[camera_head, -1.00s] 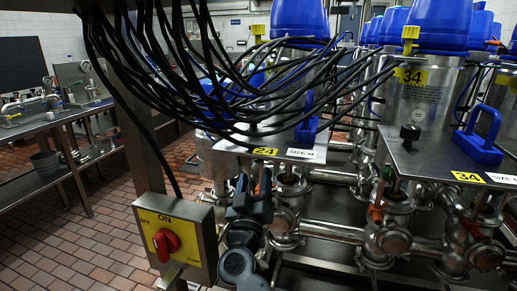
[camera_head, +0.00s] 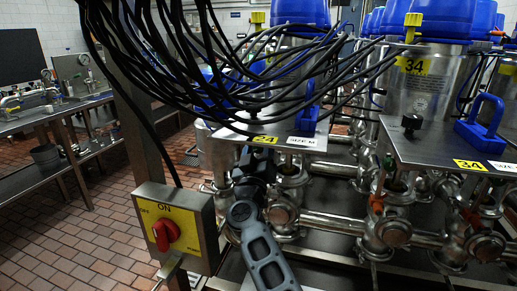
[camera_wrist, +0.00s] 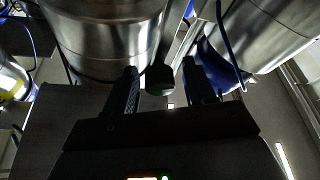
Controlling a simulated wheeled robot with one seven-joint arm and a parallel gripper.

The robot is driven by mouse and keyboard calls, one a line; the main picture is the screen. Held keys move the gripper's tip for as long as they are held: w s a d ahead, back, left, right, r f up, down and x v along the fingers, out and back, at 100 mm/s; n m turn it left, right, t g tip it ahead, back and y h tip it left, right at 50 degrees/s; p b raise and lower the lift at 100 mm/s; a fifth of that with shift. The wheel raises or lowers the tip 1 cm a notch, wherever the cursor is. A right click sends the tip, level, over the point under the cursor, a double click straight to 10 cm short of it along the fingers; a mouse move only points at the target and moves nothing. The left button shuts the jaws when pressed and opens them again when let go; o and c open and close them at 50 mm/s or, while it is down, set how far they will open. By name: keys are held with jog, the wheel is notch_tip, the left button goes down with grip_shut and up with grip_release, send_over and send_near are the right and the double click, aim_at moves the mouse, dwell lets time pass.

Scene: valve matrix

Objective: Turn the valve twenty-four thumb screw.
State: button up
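The valve twenty-four plate (camera_head: 235,128) carries a yellow "24" tag (camera_head: 264,140) and a "SIZE-M" label, behind hanging black cables. Its thumb screw is hard to make out among the cables in the head view. In the wrist view, a black knob (camera_wrist: 160,79), apparently this thumb screw, stands between my two fingers. My gripper (camera_wrist: 161,82) is open, with a visible gap on either side of the knob. In the head view my gripper (camera_head: 252,164) is dark, just below the front edge of the plate, its fingertips not clear.
A bundle of black cables (camera_head: 240,85) hangs over the plate. A yellow switch box (camera_head: 175,228) with a red knob stands left of my arm. Valve thirty-four's plate (camera_head: 440,150) with its black knob (camera_head: 411,122) is at right. Steel pipes run below.

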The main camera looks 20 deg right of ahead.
jog(key=c, duration=1)
jog(key=shift+o, duration=0.2)
jog(key=shift+m+h, duration=0.4)
jog(key=shift+m, duration=0.7)
jog(key=o, duration=1.1)
jog(key=shift+c, duration=0.2)
jog(key=v, duration=0.8)
